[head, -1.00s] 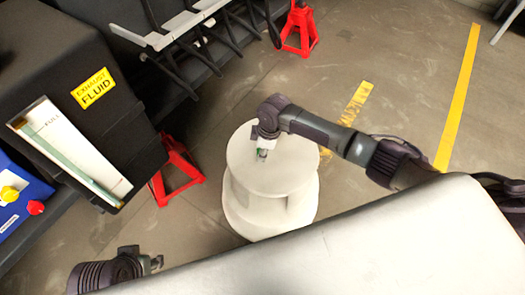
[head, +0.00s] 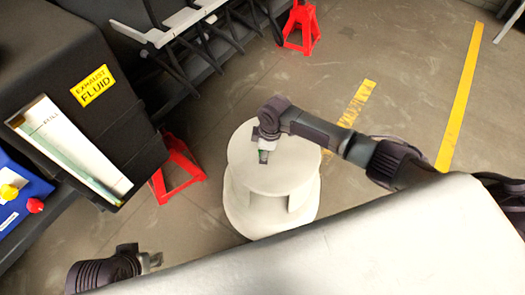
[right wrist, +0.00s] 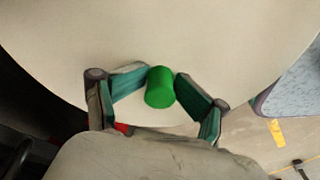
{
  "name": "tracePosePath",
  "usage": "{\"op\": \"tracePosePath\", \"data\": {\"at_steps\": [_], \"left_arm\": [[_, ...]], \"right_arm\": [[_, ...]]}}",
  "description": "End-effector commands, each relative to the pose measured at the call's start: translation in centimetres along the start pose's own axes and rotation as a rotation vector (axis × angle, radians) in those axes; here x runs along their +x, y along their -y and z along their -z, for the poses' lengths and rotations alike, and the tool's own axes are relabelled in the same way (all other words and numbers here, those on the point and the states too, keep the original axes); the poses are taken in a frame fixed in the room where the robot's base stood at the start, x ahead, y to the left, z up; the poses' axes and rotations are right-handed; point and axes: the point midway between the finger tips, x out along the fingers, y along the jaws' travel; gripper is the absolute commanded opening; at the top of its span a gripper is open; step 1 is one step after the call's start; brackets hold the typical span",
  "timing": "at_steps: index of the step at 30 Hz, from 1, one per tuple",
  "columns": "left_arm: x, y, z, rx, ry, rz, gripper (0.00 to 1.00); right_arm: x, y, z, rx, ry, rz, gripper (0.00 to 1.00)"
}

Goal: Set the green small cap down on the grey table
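The green small cap (right wrist: 160,87) is a short bright green cylinder between the two fingertips of my right gripper (right wrist: 163,76) in the right wrist view. Both fingertips appear to touch its sides, so the gripper looks shut on it. The pale grey round table (right wrist: 190,35) lies behind the cap; I cannot tell if the cap touches it. In the head view my right gripper (head: 264,157) points down over the round table top (head: 290,165), left of its middle. My left gripper (head: 154,261) is at the lower left, away from the table, its fingers too small to read.
Red jack stands (head: 178,170) are left of the table and farther back (head: 301,28). A black machine body with a yellow exhaust fluid label (head: 93,86) stands at the left. The table top around the gripper looks clear. Yellow lines (head: 460,95) mark the floor.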

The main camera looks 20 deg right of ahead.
Motion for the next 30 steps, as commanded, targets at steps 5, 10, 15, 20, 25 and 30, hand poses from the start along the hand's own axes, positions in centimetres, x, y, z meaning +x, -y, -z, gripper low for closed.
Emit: {"op": "tracePosePath", "data": {"at_steps": [5,10,15,20,25,30], "left_arm": [[0.0,0.0,0.0,-0.001,0.000,-0.001,0.40],[0.0,-0.1,0.1,-0.001,-0.001,-0.002,0.40],[-0.1,-0.1,0.1,0.000,-0.001,-0.001,0.40],[-0.1,0.0,0.1,0.000,-0.001,-0.001,0.40],[-0.1,0.0,0.1,0.000,-0.001,-0.001,0.40],[-0.1,0.0,0.1,0.000,-0.001,-0.001,0.40]], "right_arm": [[0.1,0.1,-0.2,0.002,0.006,0.004,0.56],[-0.8,-0.1,-0.2,0.001,0.003,0.001,0.56],[-3.8,-0.1,-0.1,-0.001,0.000,-0.003,0.56],[-7.3,-0.1,0.0,-0.001,0.000,-0.003,0.56],[-10.3,-0.1,0.1,-0.001,-0.001,-0.003,0.56],[-11.8,0.0,0.1,-0.002,-0.001,0.000,0.56]]}}
